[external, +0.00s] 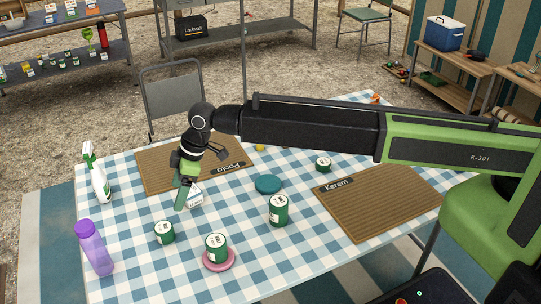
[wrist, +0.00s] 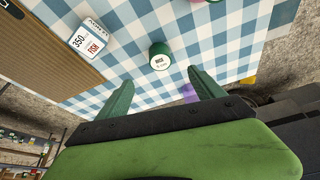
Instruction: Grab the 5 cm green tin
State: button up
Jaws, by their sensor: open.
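Several green tins with white labels stand on the checked table. One small tin (external: 164,233) is at the front left; in the wrist view it (wrist: 160,57) lies ahead of my fingertips, between their lines. Another tin (external: 216,247) stands on a pink saucer (external: 219,266). A taller tin (external: 278,211) stands right of centre, and a small, low one (external: 323,163) is farther back. No size can be read on them. My gripper (external: 181,197) points down above the table, beside a white box (external: 195,198). In the wrist view my gripper (wrist: 160,82) is open and empty.
A purple bottle (external: 95,248) and a white spray bottle (external: 101,183) stand along the left edge. A teal disc (external: 268,184) lies mid-table. Brown placemats marked Paola (external: 160,168) and Kerem (external: 380,205) lie left and right. The white box (wrist: 89,39) also shows in the wrist view.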

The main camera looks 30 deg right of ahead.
aim_at(166, 227)
jog(key=b+x, duration=0.9)
jog(key=x, duration=0.2)
jog(key=shift+f+b, duration=0.25)
jog(key=shift+b, duration=0.05)
jog(key=shift+r, duration=0.1)
jog(key=b+x, duration=0.4)
jog(key=x, duration=0.1)
jog(key=shift+a+f+b, duration=0.15)
jog(key=shift+f+b, duration=0.05)
jog(key=shift+b, duration=0.2)
jog(key=shift+r, duration=0.2)
jog(key=c, duration=1.5)
notch_tip(166, 227, up, 5)
jog(key=p, duration=0.5)
jog(key=shift+f, duration=0.1)
jog(key=w+d+r+p, duration=0.1)
jog(key=d+r+p, duration=0.1)
jog(key=d, duration=0.1)
jog(key=w+d+r+p, duration=0.2)
jog(key=d, duration=0.2)
jog(key=w+d+r+p, duration=0.2)
jog(key=d, duration=0.1)
jog(key=shift+d+r, duration=0.1)
jog(key=shift+d, duration=0.25)
